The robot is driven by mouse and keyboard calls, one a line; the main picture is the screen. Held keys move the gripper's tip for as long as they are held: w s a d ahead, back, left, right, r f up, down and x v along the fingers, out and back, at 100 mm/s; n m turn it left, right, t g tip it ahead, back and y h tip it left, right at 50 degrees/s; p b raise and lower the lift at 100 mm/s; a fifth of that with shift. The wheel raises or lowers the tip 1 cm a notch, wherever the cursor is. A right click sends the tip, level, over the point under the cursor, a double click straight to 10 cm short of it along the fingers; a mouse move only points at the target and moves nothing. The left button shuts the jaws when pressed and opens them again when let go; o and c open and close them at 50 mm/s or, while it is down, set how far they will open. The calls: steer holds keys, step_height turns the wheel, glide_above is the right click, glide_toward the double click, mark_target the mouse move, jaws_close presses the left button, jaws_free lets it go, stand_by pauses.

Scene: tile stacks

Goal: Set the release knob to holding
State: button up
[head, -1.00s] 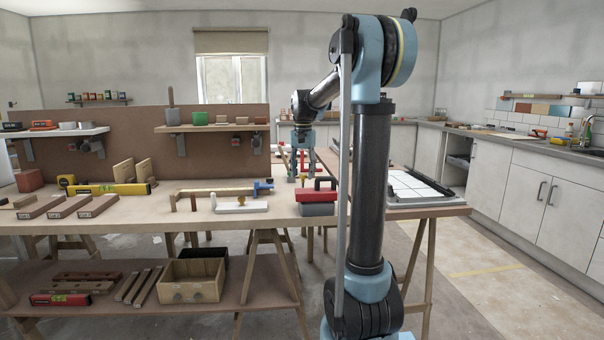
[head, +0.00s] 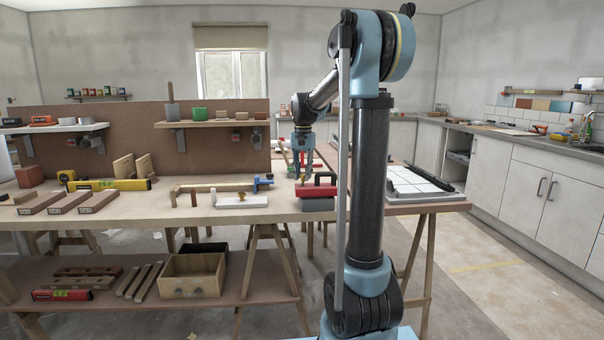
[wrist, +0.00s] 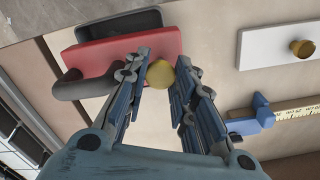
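A red block-shaped tool (head: 316,191) with a black handle (head: 326,178) and a dark grey base stands on the workbench; the red body (wrist: 100,52) also shows in the wrist view. A round yellow knob (wrist: 161,74) is at its edge in the wrist view. My gripper (wrist: 163,80) points down at the knob, with one finger on each side of it. The fingers are apart; I cannot tell whether they touch the knob. In the head view my gripper (head: 303,178) is just above the tool's left end. The knob's setting cannot be read.
A white block (head: 240,201) with a brass knob lies left of the tool. A yellow level (head: 112,185) and wood blocks are farther left. A tile tray (head: 425,190) is to the right, past my arm.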

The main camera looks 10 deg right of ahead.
steer(key=o, duration=0.4)
step_height(320, 180, up, 20)
steer(key=shift+s+d+f+n+t, duration=0.3)
steer(key=shift+s+d+f+n, duration=0.5)
steer(key=shift+s+f, duration=3.85)
steer(key=shift+s+d+f+n+t, duration=0.4)
steer(key=shift+s+d+f, duration=0.7)
steer(key=shift+s+f, duration=3.5)
steer(key=shift+s+d+f+n+t, duration=0.2)
steer(key=shift+s+d+f+n, duration=0.65)
steer(key=shift+s+f, duration=3.8)
steer(key=shift+s+d+r, duration=0.1)
steer(key=shift+s+r, duration=0.65)
steer(key=shift+r, duration=0.05)
steer(key=shift+n, duration=0.45)
steer(key=s+f, duration=0.2)
steer(key=f, duration=0.2)
steer(key=s+f, duration=0.5)
steer(key=f, duration=0.2)
steer(key=shift+s+d+f, duration=0.25)
steer(key=shift+s+f, duration=0.05)
steer(key=shift+f, duration=0.05)
